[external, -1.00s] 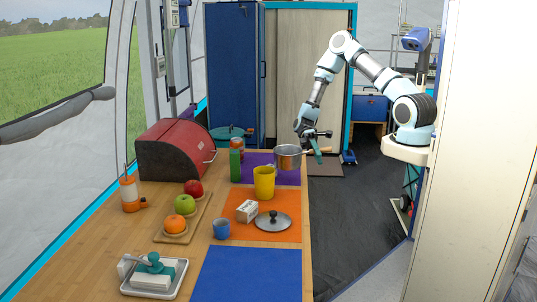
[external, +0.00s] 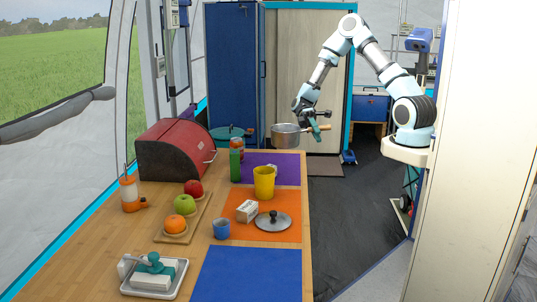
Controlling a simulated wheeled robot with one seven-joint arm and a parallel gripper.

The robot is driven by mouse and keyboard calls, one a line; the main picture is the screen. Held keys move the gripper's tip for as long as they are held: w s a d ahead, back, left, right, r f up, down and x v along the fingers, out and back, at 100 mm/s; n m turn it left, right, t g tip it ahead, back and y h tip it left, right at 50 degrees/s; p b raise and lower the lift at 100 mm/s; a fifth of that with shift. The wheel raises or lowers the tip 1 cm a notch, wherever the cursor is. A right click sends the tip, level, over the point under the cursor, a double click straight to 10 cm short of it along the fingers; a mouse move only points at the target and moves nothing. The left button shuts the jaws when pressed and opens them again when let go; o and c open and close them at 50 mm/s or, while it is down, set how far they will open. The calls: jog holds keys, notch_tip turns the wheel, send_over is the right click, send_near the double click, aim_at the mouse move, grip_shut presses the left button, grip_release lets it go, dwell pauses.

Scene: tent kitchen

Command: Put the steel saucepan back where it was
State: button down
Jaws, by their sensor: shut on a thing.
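The steel saucepan (external: 286,136) is in the air above the far right end of the wooden counter, over the purple mat (external: 285,163). It looks roughly level, with its wooden handle pointing right. My gripper (external: 315,130) is shut on the handle, to the right of the pan. The pan's grey lid with a dark knob (external: 273,220) lies on the orange mat (external: 288,202). The inside of the pan is hard to make out.
On the counter near the pan stand a green bottle (external: 235,165), a yellow cup (external: 264,182), a teal pot (external: 228,134) and a red bread bin (external: 176,150). A white box (external: 247,211) and a blue cup (external: 221,228) are closer. The blue mat (external: 248,274) is bare.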

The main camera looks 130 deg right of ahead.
jog(key=w+a+f+b, duration=0.1)
jog(key=w+a+b, duration=0.3)
jog(key=w, duration=0.7)
jog(key=w+a+f+b, duration=0.1)
jog(key=w+a+b, duration=0.3)
jog(key=w, duration=0.8)
jog(key=w+a+r+b, duration=0.1)
jog(key=w+a+b, duration=0.1)
jog(key=w+a, duration=0.55)
jog(key=w+a+r+b, duration=0.15)
jog(key=w+a, duration=0.35)
jog(key=a, duration=0.6)
jog(key=f, duration=1)
jog(key=a+f, duration=0.1)
jog(key=f, duration=0.4)
jog(key=shift+w+f+b, duration=0.15)
jog(key=shift+w+b, duration=0.15)
jog(key=shift+b, duration=0.1)
